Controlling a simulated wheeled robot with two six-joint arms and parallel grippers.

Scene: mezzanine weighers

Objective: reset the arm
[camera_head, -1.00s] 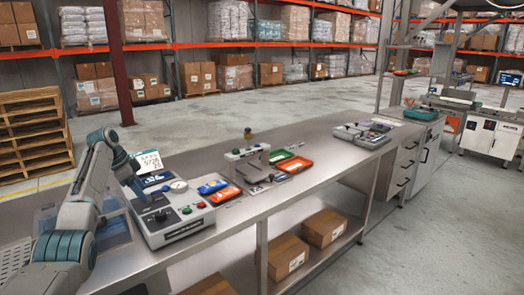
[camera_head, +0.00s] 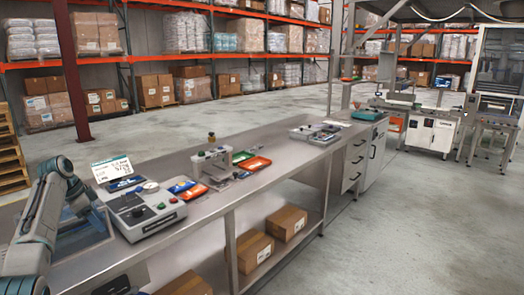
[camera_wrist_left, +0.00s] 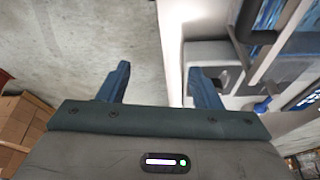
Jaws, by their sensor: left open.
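My left arm (camera_head: 38,225) shows at the left edge of the head view, bent over the near left end of the metal workbench (camera_head: 190,229). My left gripper shows best in the left wrist view (camera_wrist_left: 159,84). Its two blue fingers stand wide apart with nothing between them. Beyond the fingers are bare concrete floor and a pale edge. In the head view the fingertips cannot be made out clearly. My right gripper is in neither view.
A grey weighing unit (camera_head: 145,212) with a white label card (camera_head: 112,169) stands on the bench close to my left arm. Blue, orange and green trays (camera_head: 243,156) lie further along. Cardboard boxes (camera_head: 287,223) sit on the lower shelf.

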